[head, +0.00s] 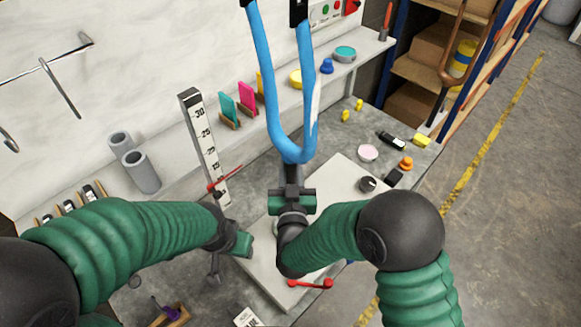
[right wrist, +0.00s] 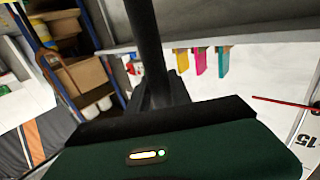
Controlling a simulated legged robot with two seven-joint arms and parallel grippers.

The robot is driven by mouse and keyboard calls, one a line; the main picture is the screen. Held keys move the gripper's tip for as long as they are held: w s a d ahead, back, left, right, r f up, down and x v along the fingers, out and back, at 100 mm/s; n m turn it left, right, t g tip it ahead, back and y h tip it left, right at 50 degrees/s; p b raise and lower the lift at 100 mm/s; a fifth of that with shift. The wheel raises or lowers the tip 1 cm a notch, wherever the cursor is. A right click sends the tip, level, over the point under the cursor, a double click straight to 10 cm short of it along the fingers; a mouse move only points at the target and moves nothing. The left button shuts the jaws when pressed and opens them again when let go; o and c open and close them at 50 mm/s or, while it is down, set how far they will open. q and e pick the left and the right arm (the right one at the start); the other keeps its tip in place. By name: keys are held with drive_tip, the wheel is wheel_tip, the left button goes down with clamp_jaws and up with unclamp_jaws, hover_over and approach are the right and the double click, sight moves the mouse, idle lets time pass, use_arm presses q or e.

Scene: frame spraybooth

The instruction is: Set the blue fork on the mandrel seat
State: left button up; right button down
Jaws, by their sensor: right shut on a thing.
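The blue fork (head: 294,152) is upside down in the head view, its two legs pointing up and its crown low. My right gripper (head: 291,192) is shut on the dark steerer tube just below the crown. That dark tube (right wrist: 146,45) rises from my right gripper (right wrist: 160,105) in the right wrist view. My left gripper (head: 226,258) is low over the bench, left of the pale plate, and apart from the fork; its jaw opening is unclear. I cannot make out the mandrel seat; my right arm hides part of the plate.
A pale plate (head: 338,183) lies on the grey bench (head: 388,122). An upright scale (head: 204,135) with a red pointer stands left of the fork. Grey tubes (head: 140,170) stand farther left. Small items lie at the right. A shelf (head: 374,46) runs along the wall.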

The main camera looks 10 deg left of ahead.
use_arm(q)
drive_tip(key=s+b+x, duration=0.2)
drive_tip(key=b+x, duration=0.6)
drive_tip(key=shift+f+b, duration=0.4)
drive_tip(key=shift+f, duration=0.15)
use_arm(e)
drive_tip(key=shift+f, duration=5.15)
drive_tip(key=c, duration=1.1)
unclamp_jaws()
drive_tip(key=shift+f, duration=0.15)
